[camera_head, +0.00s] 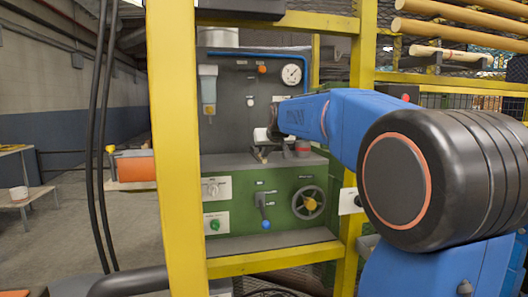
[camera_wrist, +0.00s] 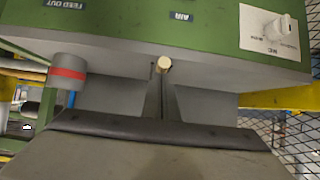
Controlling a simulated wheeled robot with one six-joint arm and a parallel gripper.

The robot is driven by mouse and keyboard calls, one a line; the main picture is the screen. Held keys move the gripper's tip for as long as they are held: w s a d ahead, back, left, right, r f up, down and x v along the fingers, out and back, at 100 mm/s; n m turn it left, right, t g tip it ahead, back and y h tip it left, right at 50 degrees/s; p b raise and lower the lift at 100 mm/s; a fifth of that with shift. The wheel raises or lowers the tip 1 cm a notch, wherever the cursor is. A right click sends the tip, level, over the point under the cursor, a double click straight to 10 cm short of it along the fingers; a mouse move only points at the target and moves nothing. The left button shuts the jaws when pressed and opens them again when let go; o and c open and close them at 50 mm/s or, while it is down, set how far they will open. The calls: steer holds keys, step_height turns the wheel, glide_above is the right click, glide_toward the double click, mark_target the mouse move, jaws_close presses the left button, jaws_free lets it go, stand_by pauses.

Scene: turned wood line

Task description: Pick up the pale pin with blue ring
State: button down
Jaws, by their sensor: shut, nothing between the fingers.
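My gripper (camera_head: 262,156) is shut and empty. In the head view it is over the grey ledge of the machine, small and partly covered by my wrist. No pin with a blue ring can be made out in either view. In the wrist view, which is upside down, a small pale round-ended piece (camera_wrist: 163,64) shows at the middle of the ledge; I cannot tell whether it is the pin. A grey cylinder with a red band (camera_wrist: 68,72) stands to its left; it shows right of my gripper in the head view (camera_head: 302,149).
The green panel (camera_head: 235,200) below the ledge carries a knob, a lever and a handwheel (camera_head: 308,203). A dark back panel (camera_head: 235,110) with a gauge (camera_head: 291,74) rises behind. Yellow posts (camera_head: 178,150) frame the machine. Wooden rods (camera_head: 460,33) lie on a rack at upper right.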

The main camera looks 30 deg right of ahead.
steer(key=shift+s+f, duration=0.1)
steer(key=shift+f, duration=0.5)
steer(key=shift+r, duration=0.8)
